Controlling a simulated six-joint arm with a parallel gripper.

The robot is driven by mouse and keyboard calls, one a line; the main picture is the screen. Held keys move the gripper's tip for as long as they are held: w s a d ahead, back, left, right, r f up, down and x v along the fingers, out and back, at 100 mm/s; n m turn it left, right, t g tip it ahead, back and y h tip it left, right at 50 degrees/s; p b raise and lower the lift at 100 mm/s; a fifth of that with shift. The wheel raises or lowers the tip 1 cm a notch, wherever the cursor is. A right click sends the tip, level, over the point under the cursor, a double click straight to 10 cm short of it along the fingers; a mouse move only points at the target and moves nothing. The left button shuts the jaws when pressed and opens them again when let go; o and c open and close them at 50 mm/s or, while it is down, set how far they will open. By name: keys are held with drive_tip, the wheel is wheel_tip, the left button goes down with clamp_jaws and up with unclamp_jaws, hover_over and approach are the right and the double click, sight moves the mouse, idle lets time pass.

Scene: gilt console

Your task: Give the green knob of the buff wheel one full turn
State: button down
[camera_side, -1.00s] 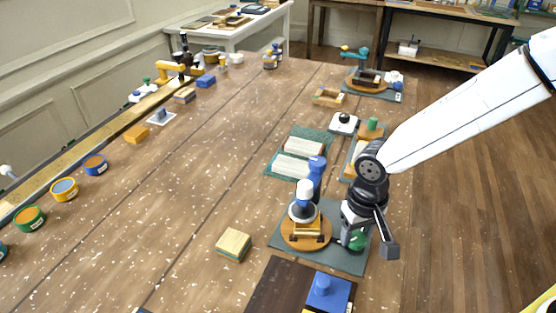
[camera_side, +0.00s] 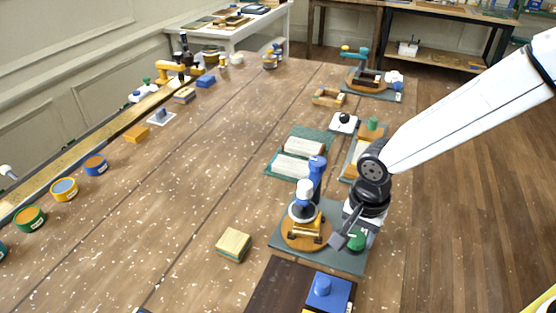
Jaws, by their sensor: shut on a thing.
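The buff wheel device stands on a dark green-grey base plate (camera_side: 340,262) near the front right of the table. It has a round orange-brown disc (camera_side: 293,238) with a brass-coloured frame on it, and a white-topped part and a blue post (camera_side: 316,180) behind. The green knob (camera_side: 357,241) is at the right side of the plate, partly covered by my gripper. My gripper (camera_side: 350,238) reaches down from the right and is shut on the green knob. The exact contact of the fingers is hard to make out.
A wooden block (camera_side: 233,245) lies left of the plate. A dark board (camera_side: 270,290) with a blue knobbed block (camera_side: 327,291) is in front. Behind are a green mat (camera_side: 319,136) with pale blocks and a long tray with a green knob (camera_side: 373,124).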

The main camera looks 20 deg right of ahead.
sight(359, 235)
drive_tip(key=shift+r+m, duration=0.1)
drive_tip(key=shift+m, duration=0.4)
drive_tip(key=shift+c, duration=0.7)
unclamp_jaws()
drive_tip(key=shift+r, duration=3.85)
drive_tip(key=shift+d, duration=0.1)
